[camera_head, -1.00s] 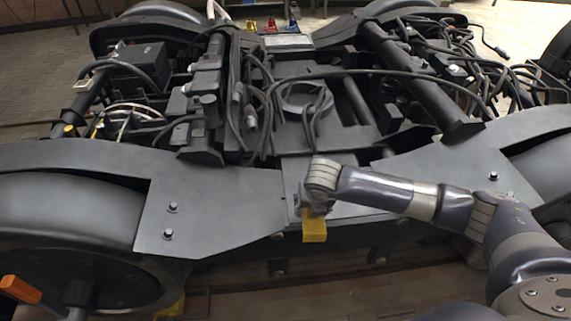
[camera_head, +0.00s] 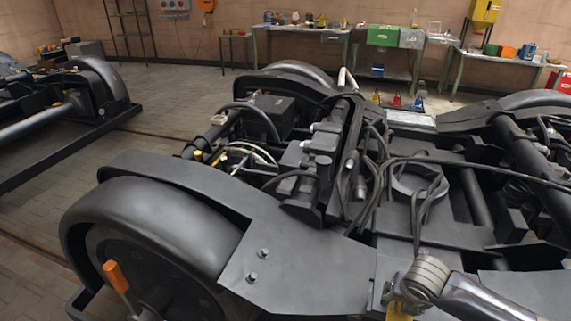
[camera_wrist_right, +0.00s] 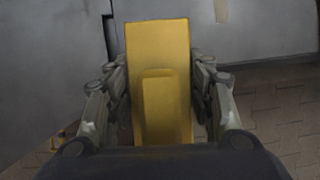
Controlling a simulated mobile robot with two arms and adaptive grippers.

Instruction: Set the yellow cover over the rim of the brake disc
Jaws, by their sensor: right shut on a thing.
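The yellow cover is a flat yellow piece that shows at the bottom edge of the head view (camera_head: 397,312). In the right wrist view the cover (camera_wrist_right: 157,50) stands between the two fingers, with a raised rib along its middle. My right gripper (camera_head: 396,297) is shut on the cover, in front of the bogie's near side frame. A pale ring-like disc (camera_head: 262,151), which looks like the brake disc, sits on the bogie behind the near left wheel. Cables and dark parts hide much of it. The cover is well apart from it, to the right and nearer. My left gripper is out of view.
The dark side frame (camera_head: 310,265) and wheel (camera_head: 150,225) lie between my side and the disc. An orange-ended handle (camera_head: 116,275) stands up before the wheel. A second bogie (camera_head: 50,115) is at far left, with open floor between. Workbenches (camera_head: 300,30) line the back wall.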

